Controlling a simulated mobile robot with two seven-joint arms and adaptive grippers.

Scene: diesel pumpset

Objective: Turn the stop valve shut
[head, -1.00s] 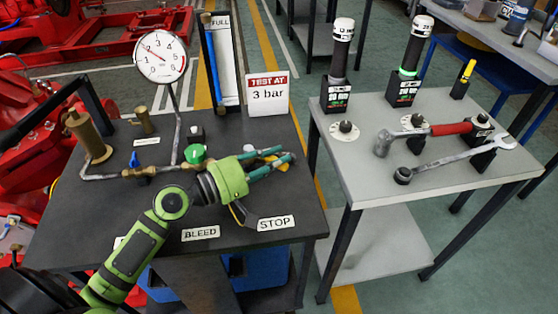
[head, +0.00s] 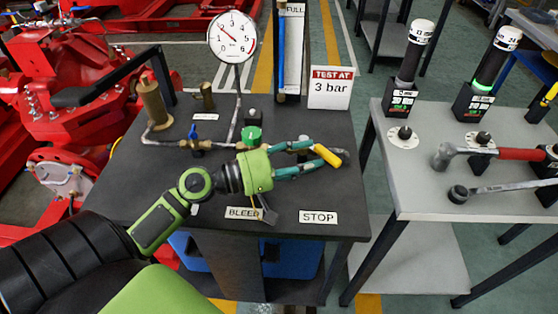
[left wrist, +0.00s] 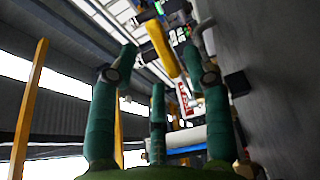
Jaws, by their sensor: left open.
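The stop valve's yellow lever (head: 328,155) is at the right side of the dark bench, behind the STOP label (head: 319,217). My left gripper (head: 316,158) is open, with its green fingers pointing right at the lever. In the left wrist view the yellow lever (left wrist: 162,48) shows beyond and between the spread fingertips (left wrist: 168,62). I see no grip on it; whether a finger touches it I cannot tell. The valve body is mostly hidden by the fingers and lever. My right gripper is not in view.
A gauge (head: 233,38), a blue-handled valve (head: 193,133), a green knob (head: 249,137) and a brass cylinder (head: 153,102) stand near my left arm. The test sign (head: 331,88) stands behind the lever.

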